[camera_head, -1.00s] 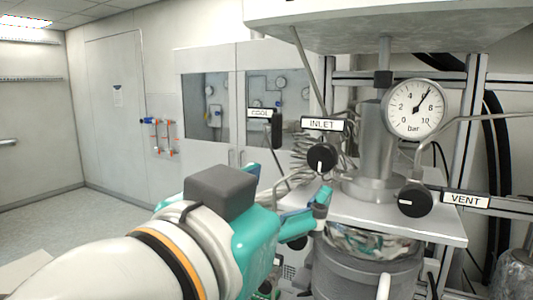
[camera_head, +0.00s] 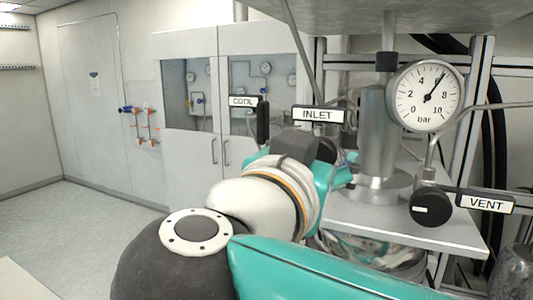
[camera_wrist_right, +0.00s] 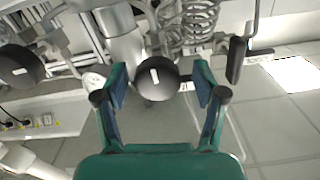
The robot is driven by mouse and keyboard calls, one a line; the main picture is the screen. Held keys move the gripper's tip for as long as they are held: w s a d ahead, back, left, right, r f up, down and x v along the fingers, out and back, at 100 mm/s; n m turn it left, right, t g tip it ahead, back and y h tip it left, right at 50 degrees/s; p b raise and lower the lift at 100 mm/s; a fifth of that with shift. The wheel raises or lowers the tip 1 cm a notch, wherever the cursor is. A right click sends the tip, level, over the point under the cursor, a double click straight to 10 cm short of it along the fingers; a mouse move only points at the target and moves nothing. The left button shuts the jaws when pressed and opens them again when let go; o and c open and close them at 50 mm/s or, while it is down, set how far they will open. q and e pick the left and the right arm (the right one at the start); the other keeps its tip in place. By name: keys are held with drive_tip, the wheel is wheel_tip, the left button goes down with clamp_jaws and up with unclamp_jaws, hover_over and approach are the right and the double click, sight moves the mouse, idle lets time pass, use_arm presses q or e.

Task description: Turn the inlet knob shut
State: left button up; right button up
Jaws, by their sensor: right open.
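The inlet knob (camera_wrist_right: 157,77) is a round black knob with a white mark. In the right wrist view it sits between the spread fingers, near their tips, with gaps on both sides. In the head view the INLET label (camera_head: 319,115) is clear, but the knob (camera_head: 327,150) is mostly hidden behind my right wrist and gripper. My right gripper (camera_wrist_right: 160,80) is open, with teal fingers. In the head view only part of the right gripper (camera_head: 347,174) shows, just below the label. My left gripper is not in view.
The pressure gauge (camera_head: 425,96) has its needle a little past 6. The black vent knob (camera_head: 431,206) and VENT label (camera_head: 486,203) are to the right. The COOL label (camera_head: 244,101) and its black handle (camera_head: 262,122) are left of the inlet. A metal cylinder (camera_head: 378,135) stands close right.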

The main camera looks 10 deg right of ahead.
drive_tip(key=shift+d, duration=0.1)
drive_tip(key=c, duration=1.1)
drive_tip(key=shift+c, duration=0.2)
drive_tip(key=shift+m, duration=0.4)
drive_tip(key=m+b, duration=0.1)
drive_tip(key=m, duration=0.2)
drive_tip(key=shift+f+m+b, duration=0.15)
drive_tip(key=shift+m+b, duration=0.25)
drive_tip(key=m+b, duration=0.2)
drive_tip(key=m, duration=0.2)
drive_tip(key=shift+m, duration=0.3)
drive_tip(key=m+b, duration=0.2)
drive_tip(key=m, duration=0.3)
drive_tip(key=shift+f+b, duration=0.15)
drive_tip(key=shift+b, duration=0.15)
drive_tip(key=shift+m+b, duration=0.7)
drive_tip(key=shift+m, duration=1.1)
